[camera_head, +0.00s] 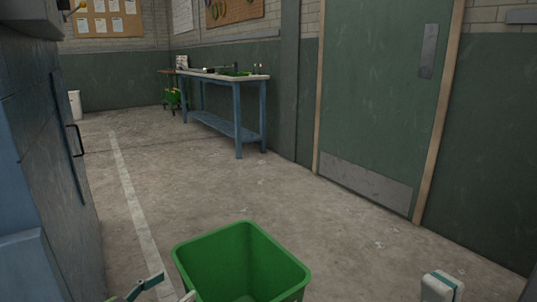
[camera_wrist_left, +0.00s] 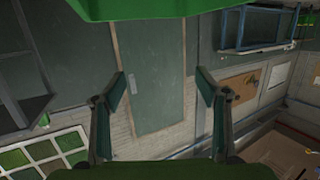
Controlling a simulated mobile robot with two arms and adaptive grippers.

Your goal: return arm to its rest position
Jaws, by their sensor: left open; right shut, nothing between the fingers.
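My left gripper (camera_head: 160,290) shows at the bottom edge of the head view, just left of the green bin (camera_head: 240,262), and is mostly cut off. In the left wrist view its two fingers (camera_wrist_left: 162,78) stand wide apart with nothing between them. A green surface, probably the bin (camera_wrist_left: 150,8), crosses the top of that view. My right gripper (camera_head: 440,285) shows as a small pale and teal piece at the bottom right of the head view, shut and empty. Most of both arms is out of view.
A closed green door (camera_head: 385,90) is on the right. A blue-grey cabinet (camera_head: 45,130) fills the left side. A white bin (camera_head: 75,104) stands far left.

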